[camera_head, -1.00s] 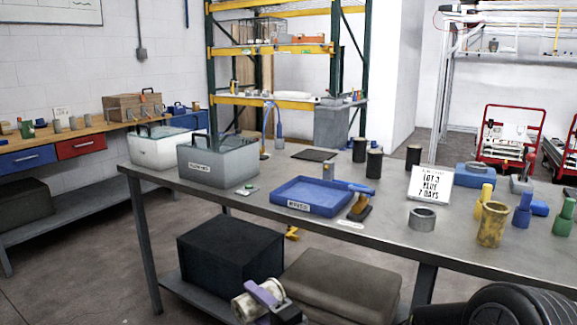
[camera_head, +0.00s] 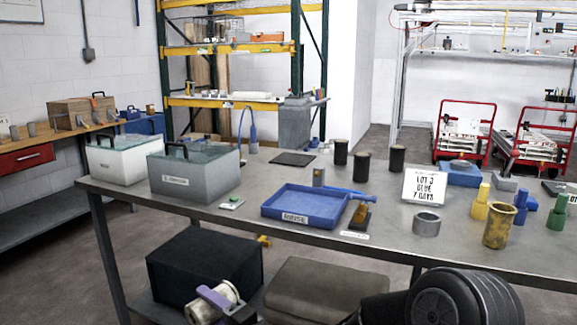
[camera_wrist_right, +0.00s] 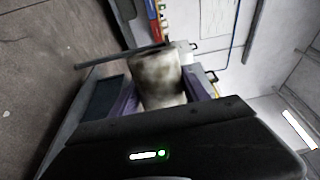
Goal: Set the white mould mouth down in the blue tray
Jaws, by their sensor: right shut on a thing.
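The white mould mouth (camera_head: 228,293) is a short off-white cylinder with dark smudges, low at the front of the head view. My right gripper (camera_head: 215,297), with purple fingers, is shut on it. In the right wrist view the mould mouth (camera_wrist_right: 157,78) stands out between the purple fingers. The blue tray (camera_head: 295,219) is a shallow rectangular tray on the grey table, with a white label on its front wall. Its floor looks empty. In the head view the gripper is below and left of the tray, in front of the table. My left gripper is not in view.
A grey ring (camera_head: 426,223), a lettered sign (camera_head: 423,187) and a yellow cup (camera_head: 498,226) stand right. A black box (camera_head: 205,272) sits below the table.

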